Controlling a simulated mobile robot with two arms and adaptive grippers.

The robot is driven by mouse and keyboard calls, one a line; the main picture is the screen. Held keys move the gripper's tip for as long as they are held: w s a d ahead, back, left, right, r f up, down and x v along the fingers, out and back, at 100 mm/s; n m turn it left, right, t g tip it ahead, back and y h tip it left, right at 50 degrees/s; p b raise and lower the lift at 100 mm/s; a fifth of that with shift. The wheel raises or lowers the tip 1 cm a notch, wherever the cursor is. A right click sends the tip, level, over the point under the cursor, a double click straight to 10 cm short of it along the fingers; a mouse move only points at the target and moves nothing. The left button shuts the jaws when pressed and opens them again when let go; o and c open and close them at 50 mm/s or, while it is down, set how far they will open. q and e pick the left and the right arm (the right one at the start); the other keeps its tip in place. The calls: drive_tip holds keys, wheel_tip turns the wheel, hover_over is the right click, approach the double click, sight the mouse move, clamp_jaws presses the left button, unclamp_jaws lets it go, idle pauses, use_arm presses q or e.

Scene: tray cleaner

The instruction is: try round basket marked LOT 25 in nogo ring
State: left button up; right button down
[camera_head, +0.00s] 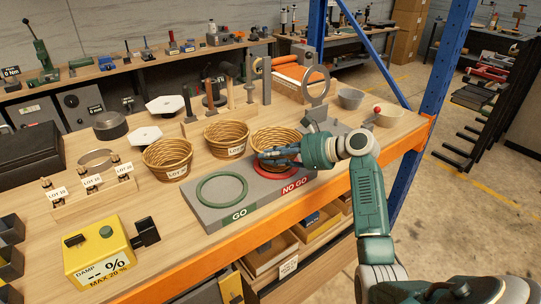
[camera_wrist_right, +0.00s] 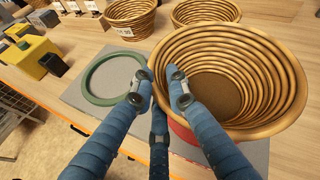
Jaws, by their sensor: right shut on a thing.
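A round wicker basket (camera_head: 276,136) is at the red NO GO ring (camera_head: 275,171) on the grey gauge board (camera_head: 233,213). In the right wrist view the basket (camera_wrist_right: 225,45) stands over the red ring, which shows only as a sliver (camera_wrist_right: 186,133); I cannot tell whether it is seated inside. My right gripper (camera_head: 268,155) is shut on the basket's near-left rim, with blue fingers (camera_wrist_right: 163,90) on either side of the wall. No lot label shows on this basket. The green GO ring (camera_head: 222,174) beside it is empty. My left gripper is not in view.
Two more labelled baskets, one at left (camera_head: 167,153) and one in the middle (camera_head: 226,134), stand behind the board; their lot numbers are hard to read. A yellow damp meter (camera_head: 100,255) stands front left.

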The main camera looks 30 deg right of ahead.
drive_tip(key=shift+f, duration=0.55)
drive_tip(key=c, duration=1.6)
unclamp_jaws()
drive_tip(key=v, duration=1.2)
drive_tip(key=shift+f, duration=0.15)
